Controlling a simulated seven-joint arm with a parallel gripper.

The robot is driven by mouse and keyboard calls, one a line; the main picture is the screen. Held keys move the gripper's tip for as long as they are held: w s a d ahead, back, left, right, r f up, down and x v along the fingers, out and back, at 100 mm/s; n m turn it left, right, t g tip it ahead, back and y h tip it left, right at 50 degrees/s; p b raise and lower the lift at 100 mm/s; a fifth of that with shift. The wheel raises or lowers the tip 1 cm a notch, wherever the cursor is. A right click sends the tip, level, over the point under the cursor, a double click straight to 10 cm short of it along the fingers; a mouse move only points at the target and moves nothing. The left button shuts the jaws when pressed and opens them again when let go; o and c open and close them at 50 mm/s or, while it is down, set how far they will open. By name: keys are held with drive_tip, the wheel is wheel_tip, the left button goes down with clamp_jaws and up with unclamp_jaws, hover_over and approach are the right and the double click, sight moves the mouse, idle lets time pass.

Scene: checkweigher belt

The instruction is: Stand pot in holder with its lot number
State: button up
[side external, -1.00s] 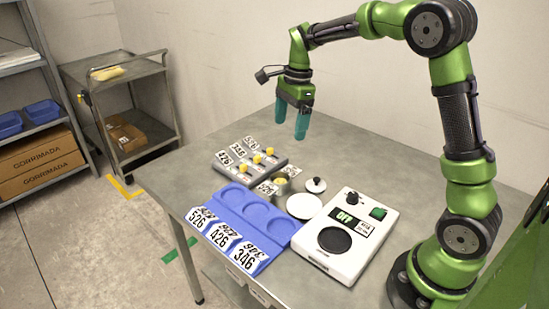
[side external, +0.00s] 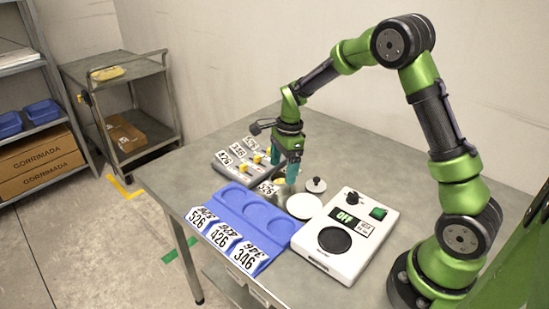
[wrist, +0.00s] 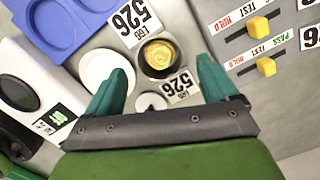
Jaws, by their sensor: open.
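The pot (wrist: 159,57) is a small round metal cup with yellow contents. In the wrist view it sits between my open fingers, with a 526 tag (wrist: 180,87) against it and another 526 tag (wrist: 135,20) beside it. In the side view my gripper (side external: 284,170) is over the pot and hides most of it; whether the fingers touch it cannot be told. The blue holder (side external: 228,210) has three round, empty recesses. Its front tags read 526 (side external: 200,218), 426 (side external: 222,236) and 346 (side external: 247,255), left to right.
A white disc (side external: 304,206) and a lid with a dark knob (side external: 316,185) lie right of the pot. A white scale (side external: 345,225) showing OFF stands right of the holder. A grey panel (side external: 232,170) with yellow sliders and number tags is behind left.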

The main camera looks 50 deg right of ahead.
sight(280, 180)
drive_tip(key=f, duration=0.3)
drive_tip(key=shift+w+a+f, duration=0.15)
drive_tip(key=shift+a+f, duration=0.15)
drive_tip(key=shift+f, duration=0.05)
drive_tip(key=shift+r, duration=0.1)
drive_tip(key=c, duration=1.3)
